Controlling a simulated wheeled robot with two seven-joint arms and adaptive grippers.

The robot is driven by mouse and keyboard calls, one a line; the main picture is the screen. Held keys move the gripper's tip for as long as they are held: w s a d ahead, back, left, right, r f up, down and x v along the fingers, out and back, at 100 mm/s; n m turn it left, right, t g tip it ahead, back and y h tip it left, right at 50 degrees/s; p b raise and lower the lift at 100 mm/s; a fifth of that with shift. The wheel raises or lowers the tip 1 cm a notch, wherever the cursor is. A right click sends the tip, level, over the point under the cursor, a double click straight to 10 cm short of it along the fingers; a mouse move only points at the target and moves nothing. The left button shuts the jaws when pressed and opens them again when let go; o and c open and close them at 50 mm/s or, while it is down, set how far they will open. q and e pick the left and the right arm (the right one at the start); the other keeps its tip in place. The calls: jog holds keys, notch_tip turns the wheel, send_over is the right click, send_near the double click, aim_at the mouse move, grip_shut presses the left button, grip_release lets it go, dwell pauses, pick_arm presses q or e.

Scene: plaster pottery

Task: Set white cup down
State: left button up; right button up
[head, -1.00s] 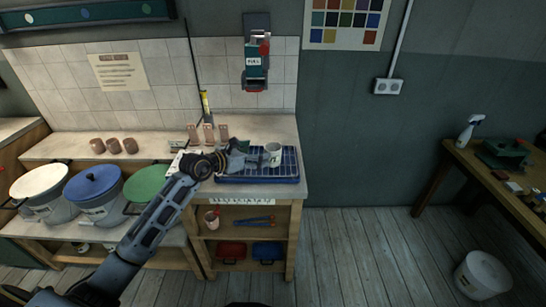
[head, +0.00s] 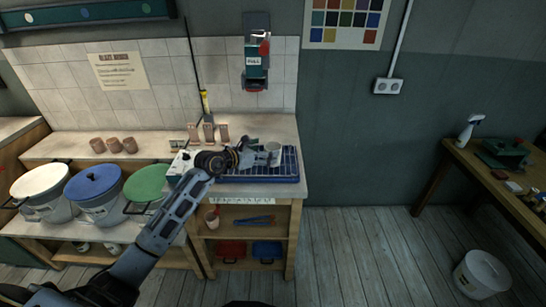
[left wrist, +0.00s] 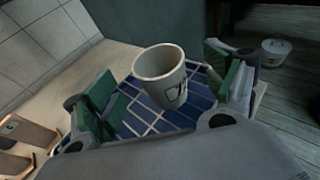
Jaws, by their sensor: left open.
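The white cup (head: 273,152) stands upright on the blue gridded rack (head: 284,178) on the counter. In the left wrist view the cup (left wrist: 160,77) has a dark mark on its side, and the blue grid (left wrist: 140,116) lies beneath it. My left gripper (head: 262,155) is at the cup's left side in the head view. In the left wrist view its green-padded fingers (left wrist: 168,97) are spread wide, one on each side of the cup, with gaps to it. My right gripper is not in view.
Small tiles (head: 208,132) stand behind the gripper on the counter. Three brown cups (head: 113,145) and lidded buckets (head: 95,182) are to the left. A wall dispenser (head: 256,62) hangs above the rack. Open floor lies right of the counter, before a white bucket (head: 482,272).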

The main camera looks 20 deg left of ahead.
aim_at(278, 146)
pick_arm(q)
jog(key=shift+r+x, duration=0.15)
jog(key=shift+x, duration=0.5)
jog(key=shift+r+x, duration=0.15)
jog(key=shift+x, duration=0.5)
jog(key=shift+p+x, duration=0.3)
jog(key=shift+x, duration=0.75)
jog(key=shift+w+f, duration=0.1)
jog(key=shift+w, duration=0.1)
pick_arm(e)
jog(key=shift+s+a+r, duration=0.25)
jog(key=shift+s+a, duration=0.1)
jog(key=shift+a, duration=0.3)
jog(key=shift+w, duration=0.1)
